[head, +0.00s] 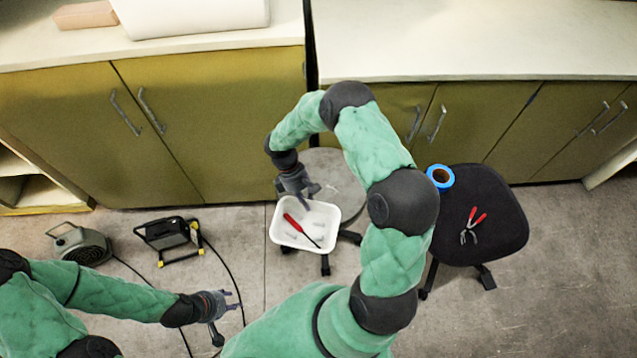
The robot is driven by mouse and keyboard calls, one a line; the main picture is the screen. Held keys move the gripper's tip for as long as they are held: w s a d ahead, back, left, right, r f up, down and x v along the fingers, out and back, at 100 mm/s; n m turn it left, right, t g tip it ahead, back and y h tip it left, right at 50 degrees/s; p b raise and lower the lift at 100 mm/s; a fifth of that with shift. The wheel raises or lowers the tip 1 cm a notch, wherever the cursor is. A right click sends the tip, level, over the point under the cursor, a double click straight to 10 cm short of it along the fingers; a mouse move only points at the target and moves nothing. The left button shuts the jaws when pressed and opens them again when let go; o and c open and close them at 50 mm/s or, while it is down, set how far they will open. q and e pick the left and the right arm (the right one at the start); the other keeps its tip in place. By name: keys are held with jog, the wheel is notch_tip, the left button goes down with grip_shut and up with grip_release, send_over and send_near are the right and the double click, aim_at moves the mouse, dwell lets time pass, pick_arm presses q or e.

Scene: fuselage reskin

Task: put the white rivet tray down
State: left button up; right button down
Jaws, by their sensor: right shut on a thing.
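The white rivet tray (279,235) is in the middle of the head view, overlapping the front of a round grey stool (342,178). A red-handled screwdriver (294,223) and a few small pale pieces lie in it. My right gripper (306,198) comes down at the tray's back rim and is shut on it. The tray looks about level. I cannot tell whether it touches the stool seat or hangs above it. My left gripper (228,315) is low at left, over the floor, with its fingers apart and empty.
A black chair (480,245) at right holds blue tape (440,177) and red-handled pliers (473,226). A work lamp (168,235), a heater (80,244) and cables lie on the floor at left. Olive cabinets with pale counters (470,40) run along the back.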

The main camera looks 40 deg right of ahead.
jog(key=w+d+r+n+t+h, duration=0.1)
jog(key=d+r+n+t+h, duration=0.15)
jog(key=d+n, duration=0.45)
jog(key=w+d+r+n+t+h, duration=0.1)
jog(key=d+r+n+t+h, duration=0.15)
jog(key=n, duration=0.85)
jog(key=shift+t, duration=0.3)
jog(key=w+a+f+b, duration=0.1)
jog(key=w+f+b, duration=0.1)
jog(key=w+f, duration=0.1)
jog(key=w+a+f+b, duration=0.2)
jog(key=w+f, duration=0.1)
jog(key=w, duration=0.2)
jog(key=w+a+f+b, duration=0.1)
jog(key=w+f, duration=0.2)
jog(key=w, duration=0.1)
jog(key=shift+w+a+f+b, duration=0.2)
jog(key=shift+w+a+b, duration=0.1)
jog(key=shift+a+b, duration=0.1)
jog(key=f+b, duration=0.1)
jog(key=f, duration=0.1)
jog(key=f+b, duration=0.1)
jog(key=f, duration=0.1)
jog(key=shift+w, duration=0.4)
jog(key=shift+a+r, duration=0.1)
jog(key=c, duration=1.6)
grip_release()
jog(key=shift+o, duration=0.2)
